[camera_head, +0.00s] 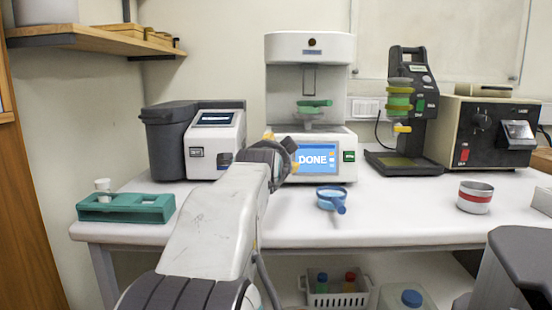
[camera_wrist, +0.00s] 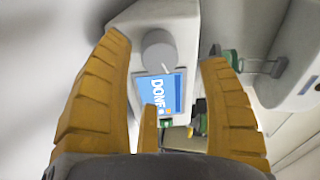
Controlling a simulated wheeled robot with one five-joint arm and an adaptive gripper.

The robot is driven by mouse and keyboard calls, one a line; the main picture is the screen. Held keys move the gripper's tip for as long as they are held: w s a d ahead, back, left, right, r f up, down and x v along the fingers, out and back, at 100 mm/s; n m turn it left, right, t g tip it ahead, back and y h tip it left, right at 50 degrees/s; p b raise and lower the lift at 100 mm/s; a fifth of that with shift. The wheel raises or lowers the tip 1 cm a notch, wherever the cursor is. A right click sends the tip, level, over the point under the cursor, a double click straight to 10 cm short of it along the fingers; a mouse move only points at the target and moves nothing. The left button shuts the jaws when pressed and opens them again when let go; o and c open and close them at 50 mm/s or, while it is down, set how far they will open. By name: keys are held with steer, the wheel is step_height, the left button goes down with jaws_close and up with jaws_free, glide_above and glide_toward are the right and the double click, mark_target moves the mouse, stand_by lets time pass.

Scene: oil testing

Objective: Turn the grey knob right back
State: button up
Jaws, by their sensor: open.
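The grey knob (camera_wrist: 159,46) is round and sits on the white front of the machine beside the screen (camera_wrist: 160,94) that reads DONE. In the head view the white machine (camera_head: 309,50) stands mid-table, its DONE screen (camera_head: 316,158) lit blue, and my arm hides the knob. My gripper (camera_wrist: 166,50) is open, its yellow fingers on either side of the knob in the wrist view, with gaps visible between fingers and knob. In the head view my gripper (camera_head: 268,140) is at the left of the screen.
A green button (camera_head: 349,156) is right of the screen. A blue-handled dish (camera_head: 331,198) and a red-banded cup (camera_head: 475,197) stand on the white table. A green rack (camera_head: 126,209) is at the left, a grey-white device (camera_head: 214,140) beside the machine, and a black stand (camera_head: 404,110) farther right.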

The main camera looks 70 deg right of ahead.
steer(key=v, duration=0.6)
steer(key=shift+a, duration=0.25)
steer(key=shift+r, duration=0.15)
